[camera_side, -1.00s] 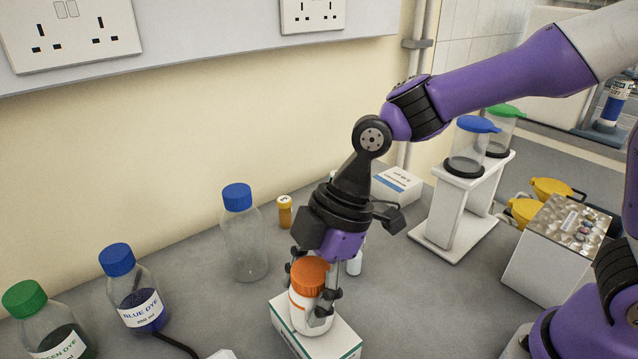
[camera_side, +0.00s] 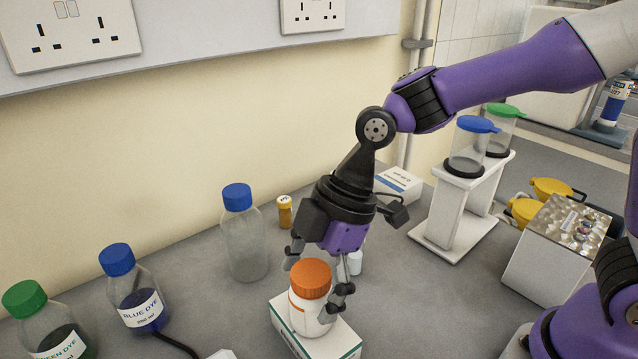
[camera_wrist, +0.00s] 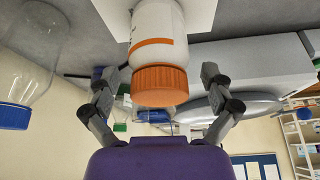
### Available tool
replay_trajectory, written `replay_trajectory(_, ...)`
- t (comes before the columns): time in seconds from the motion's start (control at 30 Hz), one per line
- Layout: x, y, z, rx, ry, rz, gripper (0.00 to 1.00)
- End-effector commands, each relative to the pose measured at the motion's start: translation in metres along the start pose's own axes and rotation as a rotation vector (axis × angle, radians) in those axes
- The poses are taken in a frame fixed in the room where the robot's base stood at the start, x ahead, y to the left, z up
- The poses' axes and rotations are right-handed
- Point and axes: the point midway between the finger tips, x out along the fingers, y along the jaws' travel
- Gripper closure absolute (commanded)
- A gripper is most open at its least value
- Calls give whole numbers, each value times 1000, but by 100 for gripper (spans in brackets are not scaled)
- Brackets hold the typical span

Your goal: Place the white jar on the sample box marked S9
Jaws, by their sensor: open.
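The white jar (camera_side: 311,306) with an orange lid stands upright on a white box with a green edge (camera_side: 345,342) in the side view. No S9 mark on this box can be read.
A clear blue-capped bottle (camera_side: 243,240) and a small amber bottle (camera_side: 285,212) stand behind. Dye bottles (camera_side: 140,300) are at left. A white box (camera_side: 398,186) lies behind my gripper. A white stand (camera_side: 455,225) and a metal-topped box (camera_side: 545,265) are at right.

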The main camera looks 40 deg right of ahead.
Motion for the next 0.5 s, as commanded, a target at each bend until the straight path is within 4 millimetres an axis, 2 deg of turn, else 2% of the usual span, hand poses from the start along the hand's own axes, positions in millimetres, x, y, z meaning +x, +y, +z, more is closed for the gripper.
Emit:
replay_trajectory(0.3, -74, 2, 0, 0, 4, 7, 5)
replay_trajectory(0.5, -103, 1, 0, -1, 3, 3, 5)
